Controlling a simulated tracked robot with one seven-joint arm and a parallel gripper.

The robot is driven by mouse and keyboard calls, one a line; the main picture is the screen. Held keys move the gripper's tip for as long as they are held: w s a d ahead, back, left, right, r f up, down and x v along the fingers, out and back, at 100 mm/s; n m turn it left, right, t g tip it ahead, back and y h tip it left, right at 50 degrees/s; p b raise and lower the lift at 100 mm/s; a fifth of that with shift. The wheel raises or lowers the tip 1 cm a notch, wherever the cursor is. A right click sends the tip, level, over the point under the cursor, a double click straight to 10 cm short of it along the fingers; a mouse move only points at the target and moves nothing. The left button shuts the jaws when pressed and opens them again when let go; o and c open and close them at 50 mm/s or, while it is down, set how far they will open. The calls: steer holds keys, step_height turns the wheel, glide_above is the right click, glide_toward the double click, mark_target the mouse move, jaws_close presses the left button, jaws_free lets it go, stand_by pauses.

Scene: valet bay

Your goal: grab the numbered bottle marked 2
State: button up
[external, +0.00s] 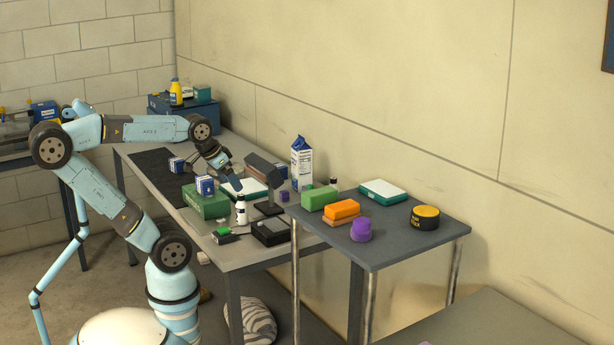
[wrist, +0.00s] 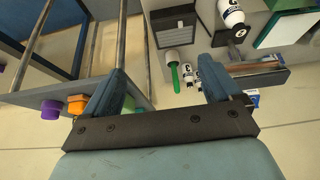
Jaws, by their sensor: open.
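A white bottle (external: 241,212) with a dark top stands near the front of the workbench in the external view. In the wrist view, a white bottle (wrist: 231,14) with a dark mark shows at the top. Smaller white bottles (wrist: 188,73) with dark marks show beyond the gap between my fingers. I cannot clearly read which one is marked 2. Another bottle (external: 333,182) is mostly hidden behind the green block. My gripper (external: 228,170) is above the bench, apart from the bottles. In the wrist view my gripper (wrist: 163,88) is open, with nothing between its fingers.
A dark angled stand (external: 266,170) and a black tray (external: 270,232) crowd the bench near the front bottle. A green box (external: 207,204) and milk carton (external: 301,160) stand nearby.

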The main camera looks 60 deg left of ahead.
steer(key=shift+c, duration=1.1)
steer(key=m+g, duration=0.2)
steer(key=g, duration=0.4)
glide_above(242, 204)
steer(key=a, duration=0.2)
step_height(242, 204, down, 5)
steer(key=shift+w+f, duration=0.1)
steer(key=shift+f, duration=0.1)
steer(key=shift+a+f, duration=0.1)
steer(key=shift+f, duration=0.1)
step_height(242, 204, down, 8)
steer(key=shift+f, duration=0.15)
steer(key=shift+w+d+f, duration=0.15)
steer(key=shift+d+f, duration=0.05)
steer(key=shift+f, duration=1.1)
steer(key=shift+w+d+f, duration=0.1)
steer(key=shift+d+f, duration=0.05)
steer(key=shift+f, duration=1.15)
